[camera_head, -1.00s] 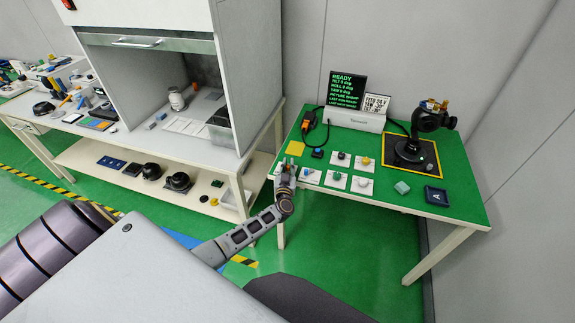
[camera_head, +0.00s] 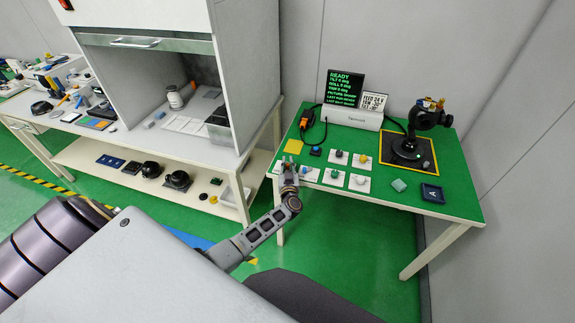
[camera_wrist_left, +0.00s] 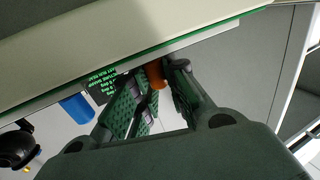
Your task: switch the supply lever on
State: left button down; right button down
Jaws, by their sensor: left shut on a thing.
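My left gripper (camera_head: 289,172) is at the front left edge of the green table. In the left wrist view its fingers (camera_wrist_left: 155,98) are close together, with an orange piece (camera_wrist_left: 155,75) at their tips. I take this piece to be the supply lever's handle, but the fingers hide most of it. In the head view the gripper covers the lever, so its position cannot be read. A white plate (camera_head: 310,175) lies just right of the gripper. My right gripper is not in view.
A black gimbal (camera_head: 411,145) stands at right.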

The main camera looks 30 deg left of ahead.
pick_arm(q)
jog(key=shift+d, duration=0.1)
jog(key=c, duration=1.4)
grip_release()
jog(key=shift+v, duration=6)
jog(key=shift+f, duration=0.1)
